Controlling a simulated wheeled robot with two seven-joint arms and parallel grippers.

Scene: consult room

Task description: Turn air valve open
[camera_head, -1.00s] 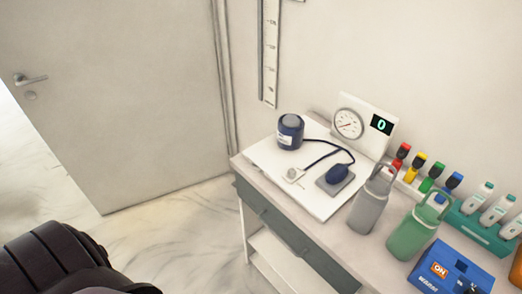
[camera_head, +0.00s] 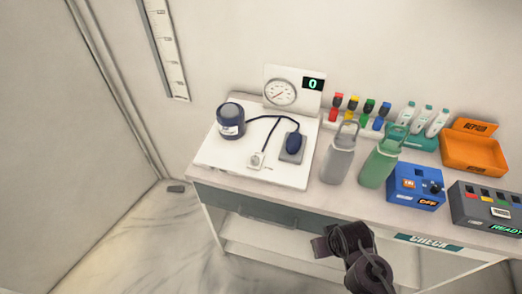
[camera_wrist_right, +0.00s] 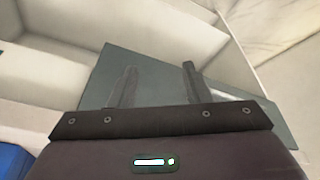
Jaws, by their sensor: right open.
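A small white valve piece (camera_head: 256,160) lies on the white board (camera_head: 215,160) of the blood-pressure set, joined by dark tubing to a blue bulb (camera_head: 293,143) on a grey pad. A dark blue cuff on a cylinder (camera_head: 231,120) stands to its left, and a round gauge with a display reading 0 (camera_head: 281,92) stands behind. My right gripper (camera_head: 343,240) is in front of the cart, below and right of the board, apart from the valve. In the right wrist view its two fingers (camera_wrist_right: 160,75) are apart and empty before a grey-green panel. My left gripper is out of view.
Right of the board stand a grey bottle (camera_head: 338,155) and a green bottle (camera_head: 381,160). Further right are a blue box (camera_head: 415,187), an orange tray (camera_head: 475,150) and a dark READY box (camera_head: 487,208). The cart's drawer front (camera_head: 270,215) is below.

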